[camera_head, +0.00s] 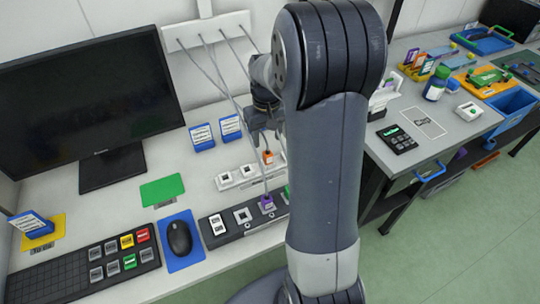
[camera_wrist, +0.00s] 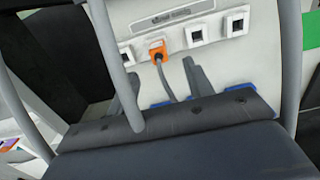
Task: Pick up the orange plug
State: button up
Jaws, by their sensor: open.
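The orange plug (camera_head: 267,157) sits in the white socket strip (camera_head: 224,182) on the desk, partly behind my arm in the head view. In the wrist view the orange plug (camera_wrist: 157,49) is seated in a socket of the white strip (camera_wrist: 178,42), with a grey cable running from it towards me. My gripper (camera_head: 264,133) is above the plug. In the wrist view my gripper (camera_wrist: 157,70) is open, one finger to each side of the plug's cable. The plug is beyond the fingertips and does not appear to be gripped.
Several grey cables hang from a wall strip (camera_head: 207,31) around my gripper; some cross close to the wrist camera. A dark socket strip (camera_head: 230,223) with a purple plug (camera_head: 266,202) lies in front. A monitor (camera_head: 92,92) and mouse (camera_head: 179,239) are left.

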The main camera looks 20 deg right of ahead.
aim_at(268, 152)
jog(key=f, duration=0.8)
jog(key=shift+w+d+f, duration=0.2)
jog(key=shift+w+f, duration=0.05)
jog(key=shift+w, duration=0.05)
jog(key=shift+c, duration=0.2)
jog(key=c, duration=0.9)
